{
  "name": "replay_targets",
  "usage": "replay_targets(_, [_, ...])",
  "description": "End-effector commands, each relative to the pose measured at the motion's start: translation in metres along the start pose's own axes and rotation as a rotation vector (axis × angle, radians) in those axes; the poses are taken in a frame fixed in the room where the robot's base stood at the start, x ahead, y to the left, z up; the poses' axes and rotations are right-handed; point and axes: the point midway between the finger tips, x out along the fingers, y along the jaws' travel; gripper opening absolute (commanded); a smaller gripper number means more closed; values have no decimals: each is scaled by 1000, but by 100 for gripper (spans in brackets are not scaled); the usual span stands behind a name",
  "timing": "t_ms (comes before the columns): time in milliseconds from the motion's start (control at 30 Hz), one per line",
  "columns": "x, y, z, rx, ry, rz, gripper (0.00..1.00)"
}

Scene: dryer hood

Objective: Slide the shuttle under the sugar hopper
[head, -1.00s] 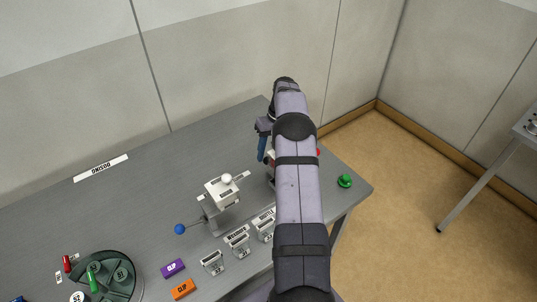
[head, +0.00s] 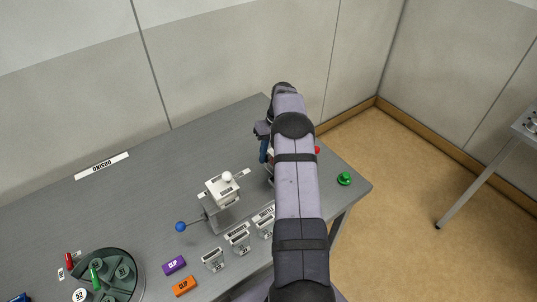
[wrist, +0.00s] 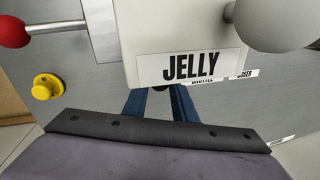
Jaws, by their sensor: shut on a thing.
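My gripper (wrist: 160,103) shows in the wrist view as two blue fingers below a white hopper labelled JELLY (wrist: 187,66). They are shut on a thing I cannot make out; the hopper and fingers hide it. In the head view my gripper (head: 265,152) points down at the table's right part, and my arm covers most of what is there. To its left stands a white hopper (head: 223,189) with a white ball on top; its label is too small to read, so I cannot tell if it is the sugar one. I cannot make out the shuttle clearly.
A rod with a blue ball (head: 180,226) reaches left from the white hopper. Labelled holders (head: 238,239) stand in front. A green button (head: 344,179) sits at the right edge.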

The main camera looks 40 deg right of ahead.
Motion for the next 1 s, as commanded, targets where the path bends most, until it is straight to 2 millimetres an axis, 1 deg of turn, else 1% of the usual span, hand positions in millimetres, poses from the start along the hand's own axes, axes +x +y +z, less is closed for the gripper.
replay_targets(167, [1,-12,2,-2,0,-1,0])
replay_targets(367, [6,-40,7,-2,1,-2,0])
replay_targets(567, [14,-80,15,-5,0,-2,0])
replay_targets(800, [26,-141,27,-5,2,-2,0])
replay_targets(1000, [33,-180,35,-4,3,-1,0])
